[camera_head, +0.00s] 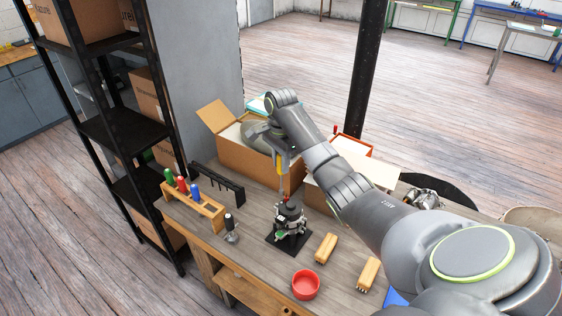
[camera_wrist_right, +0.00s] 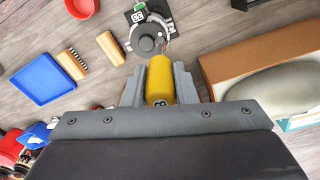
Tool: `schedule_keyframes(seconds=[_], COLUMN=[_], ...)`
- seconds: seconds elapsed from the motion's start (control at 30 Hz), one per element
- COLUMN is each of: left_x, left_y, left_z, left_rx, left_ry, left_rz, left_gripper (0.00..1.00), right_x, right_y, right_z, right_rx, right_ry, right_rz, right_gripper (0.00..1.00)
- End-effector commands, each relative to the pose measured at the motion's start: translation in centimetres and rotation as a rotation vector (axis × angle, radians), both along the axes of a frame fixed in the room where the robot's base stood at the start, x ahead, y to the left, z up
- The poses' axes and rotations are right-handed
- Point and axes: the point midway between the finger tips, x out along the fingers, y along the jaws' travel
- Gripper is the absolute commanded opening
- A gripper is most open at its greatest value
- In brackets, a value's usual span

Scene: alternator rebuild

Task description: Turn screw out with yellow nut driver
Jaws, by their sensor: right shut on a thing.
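The yellow nut driver (camera_head: 279,163) stands about upright, its handle held by my right gripper (camera_head: 276,152) above the alternator. In the right wrist view, both fingers of my right gripper (camera_wrist_right: 160,85) are shut on the yellow handle (camera_wrist_right: 161,80). The alternator (camera_head: 289,217) sits on a black base plate (camera_head: 275,239) on the bench; it also shows in the right wrist view (camera_wrist_right: 147,36). The driver's shaft points down at the alternator's top. I cannot tell whether its tip touches a screw; the screw is hidden. My left gripper is not in view.
A wooden rack (camera_head: 206,208) holds red, green and blue drivers at the left. A red bowl (camera_head: 305,284) and two wooden brushes (camera_head: 326,248) lie in front. An open cardboard box (camera_head: 236,157) stands behind the alternator. A blue tray (camera_wrist_right: 43,79) lies near the brushes.

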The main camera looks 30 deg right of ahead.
Motion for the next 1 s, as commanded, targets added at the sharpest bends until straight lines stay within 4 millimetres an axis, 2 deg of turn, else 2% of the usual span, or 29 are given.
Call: schedule_keyframes(seconds=[0.5,1.0], left_x=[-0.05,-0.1], left_y=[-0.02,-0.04], left_z=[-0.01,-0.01], left_rx=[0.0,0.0], left_ry=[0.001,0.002], left_rz=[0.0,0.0], left_gripper=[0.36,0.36], right_x=[0.1,0.09], right_y=[0.0,0.0], right_z=[0.03,-0.24], right_rx=[0.0,0.0], right_ry=[0.0,0.0], right_rz=[-0.541,-0.577], right_gripper=[0.03,0.03])
